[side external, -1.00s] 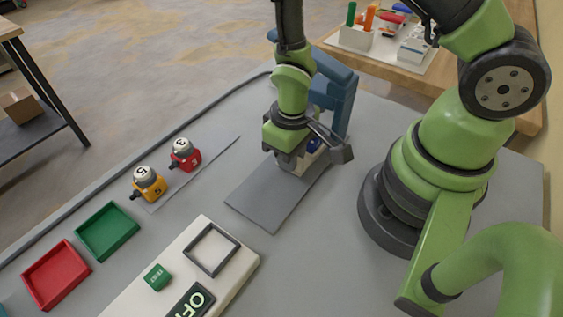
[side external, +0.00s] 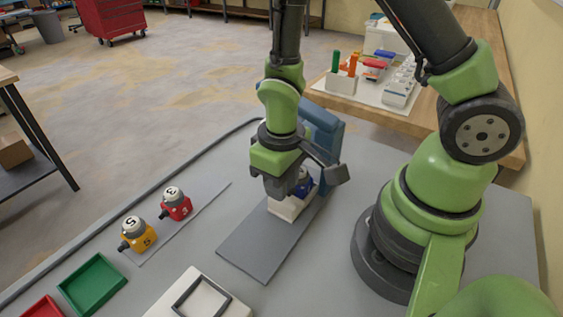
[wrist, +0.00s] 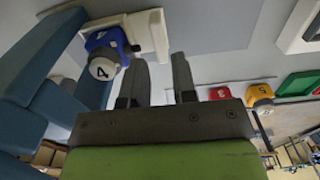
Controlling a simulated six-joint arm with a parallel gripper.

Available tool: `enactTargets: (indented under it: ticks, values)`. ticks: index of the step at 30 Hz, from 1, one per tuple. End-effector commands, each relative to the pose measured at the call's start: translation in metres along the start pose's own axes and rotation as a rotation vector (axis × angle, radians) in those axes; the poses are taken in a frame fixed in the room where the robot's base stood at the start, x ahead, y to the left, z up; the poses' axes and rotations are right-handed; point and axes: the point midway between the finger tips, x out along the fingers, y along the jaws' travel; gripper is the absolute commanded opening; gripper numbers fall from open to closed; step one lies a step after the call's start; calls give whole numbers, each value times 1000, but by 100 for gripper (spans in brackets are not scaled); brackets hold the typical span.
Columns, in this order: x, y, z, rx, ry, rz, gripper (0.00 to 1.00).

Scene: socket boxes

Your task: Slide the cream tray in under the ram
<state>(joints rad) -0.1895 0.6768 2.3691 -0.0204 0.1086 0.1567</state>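The cream tray (side external: 288,209) sits on the grey plate (side external: 250,247) at the foot of the blue press (side external: 325,130). A blue box (side external: 304,183) with a white cap marked 4 rides on the tray, partly hidden by my gripper. In the wrist view the blue box (wrist: 104,42) is left of my fingers, beside the press (wrist: 30,65), and the cream tray (wrist: 150,30) lies beyond the fingertips. My gripper (wrist: 163,58) points down near the tray's front end, fingers apart with nothing visible between them. I cannot clearly make out the ram.
A red box (side external: 176,207) and a yellow box (side external: 138,236) stand on a thin strip to the left. A green tray (side external: 92,285), a red tray (side external: 38,309) and a cream panel (side external: 190,298) lie at the front left. The plate's front part is clear.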

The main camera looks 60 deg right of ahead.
Motion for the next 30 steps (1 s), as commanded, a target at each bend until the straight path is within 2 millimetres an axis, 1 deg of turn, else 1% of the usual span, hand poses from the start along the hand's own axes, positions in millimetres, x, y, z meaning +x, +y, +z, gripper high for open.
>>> enactTargets:
  ticks: [1, 3, 6, 9, 13, 21, 23, 24, 25, 26, 29, 30]
  values:
    - [-10, 0, -1, -1, 7, -1, 26]
    - [-20, 0, -1, 0, 6, -1, 26]
    - [-33, 0, -1, -1, 5, -1, 26]
    - [-41, 0, -1, -1, 3, 0, 26]
    - [-47, 0, 0, -1, 1, 0, 26]
    - [-47, 0, 0, -1, -1, 1, 26]
    - [-47, 0, 0, -1, 0, -1, 12]
    - [-47, -2, -1, -2, 4, -5, 3]
    - [-47, -5, -2, -4, 10, -10, 0]
    - [-46, -9, -3, -5, 19, -19, 0]
    - [-44, -29, -12, -8, 72, -62, 0]
    - [-43, -40, -16, -8, 103, -82, 0]
